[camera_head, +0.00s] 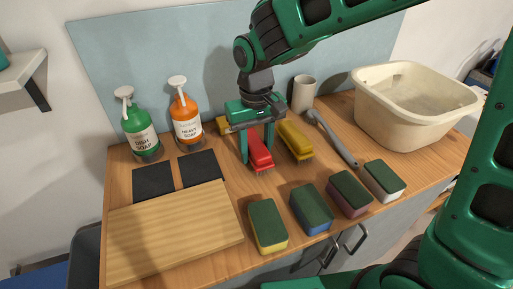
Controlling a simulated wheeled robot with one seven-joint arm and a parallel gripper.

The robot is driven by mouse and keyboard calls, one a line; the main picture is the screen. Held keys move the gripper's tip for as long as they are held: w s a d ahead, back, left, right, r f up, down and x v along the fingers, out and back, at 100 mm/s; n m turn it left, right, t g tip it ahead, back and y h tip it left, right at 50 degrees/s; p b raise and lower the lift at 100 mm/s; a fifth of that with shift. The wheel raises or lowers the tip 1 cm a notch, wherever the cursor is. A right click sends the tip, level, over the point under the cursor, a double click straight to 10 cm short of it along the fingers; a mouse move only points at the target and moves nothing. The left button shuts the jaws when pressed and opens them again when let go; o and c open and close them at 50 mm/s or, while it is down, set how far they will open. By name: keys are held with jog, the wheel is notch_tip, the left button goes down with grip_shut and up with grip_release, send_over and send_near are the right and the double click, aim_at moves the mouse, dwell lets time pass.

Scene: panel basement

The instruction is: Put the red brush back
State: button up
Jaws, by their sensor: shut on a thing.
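The red brush (259,153) is between the fingers of my gripper (256,156), which is shut on it. The brush is at or just above the wooden counter, with its near end pointing toward the front; I cannot tell whether it touches the counter. A yellow brush (295,139) lies just to the right of the red one, close to my right finger. My gripper points down from above. The far part of the red brush is hidden behind the gripper.
Green (139,132) and orange (185,118) soap bottles stand at the back left by dark mats (153,182) and a wooden board (172,233). Several sponges (268,226) line the front. A grey-handled tool (334,138), a cup (303,94) and a cream basin (414,108) are right.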

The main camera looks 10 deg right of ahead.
aim_at(256, 144)
jog(key=o, duration=1)
jog(key=shift+f, duration=0.1)
jog(key=shift+o, duration=0.2)
notch_tip(256, 144, up, 12)
jog(key=shift+r, duration=0.15)
